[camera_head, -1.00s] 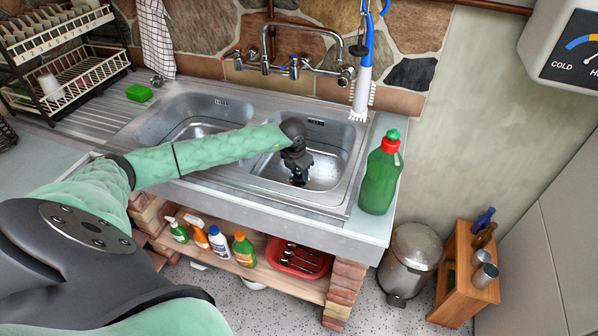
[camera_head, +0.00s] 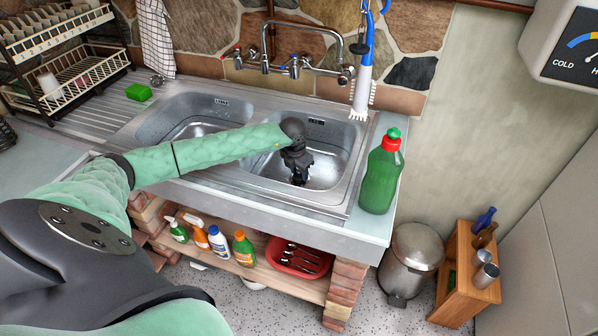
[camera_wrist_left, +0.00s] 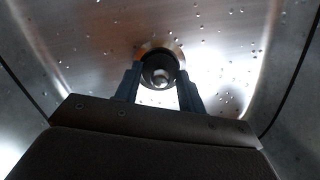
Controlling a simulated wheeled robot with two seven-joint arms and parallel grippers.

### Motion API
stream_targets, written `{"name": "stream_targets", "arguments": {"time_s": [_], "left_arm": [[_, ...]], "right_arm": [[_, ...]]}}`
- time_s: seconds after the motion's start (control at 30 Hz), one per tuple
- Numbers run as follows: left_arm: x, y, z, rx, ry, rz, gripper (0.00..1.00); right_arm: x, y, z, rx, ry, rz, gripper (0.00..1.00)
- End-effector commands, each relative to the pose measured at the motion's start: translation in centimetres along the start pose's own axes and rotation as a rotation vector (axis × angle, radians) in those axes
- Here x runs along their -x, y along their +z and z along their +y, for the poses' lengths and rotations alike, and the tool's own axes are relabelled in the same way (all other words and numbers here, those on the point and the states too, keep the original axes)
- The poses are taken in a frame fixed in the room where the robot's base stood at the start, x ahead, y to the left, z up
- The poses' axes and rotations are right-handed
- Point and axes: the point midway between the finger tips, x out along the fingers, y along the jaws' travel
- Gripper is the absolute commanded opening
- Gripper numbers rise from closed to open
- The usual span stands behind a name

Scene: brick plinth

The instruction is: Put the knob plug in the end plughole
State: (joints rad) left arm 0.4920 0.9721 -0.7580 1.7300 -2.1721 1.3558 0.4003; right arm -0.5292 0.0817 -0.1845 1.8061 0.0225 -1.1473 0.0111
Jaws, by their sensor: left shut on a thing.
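My left gripper (camera_head: 299,181) reaches down into the right-hand sink bowl (camera_head: 335,168), its fingers pointing at the floor of the bowl. In the left wrist view the gripper (camera_wrist_left: 159,76) is shut on the knob plug (camera_wrist_left: 160,66), a dark round piece with a shiny knob facing the camera. The plug is held low over the bowl floor. A brownish rim shows just behind the plug; the plughole itself is mostly hidden, so I cannot tell whether the plug touches it. The right gripper is not in view.
The left bowl (camera_head: 190,118) is empty. A green detergent bottle (camera_head: 381,178) stands on the right edge of the worktop. A green sponge (camera_head: 139,92) lies on the drainer.

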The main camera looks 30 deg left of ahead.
Motion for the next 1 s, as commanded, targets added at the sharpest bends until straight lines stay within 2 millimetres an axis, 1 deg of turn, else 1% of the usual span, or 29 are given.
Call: {"name": "stream_targets", "arguments": {"time_s": [1.0], "left_arm": [[-0.73,-0.09,-0.02,0.000,0.000,-0.001,0.14]], "right_arm": [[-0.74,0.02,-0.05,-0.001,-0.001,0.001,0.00]]}}
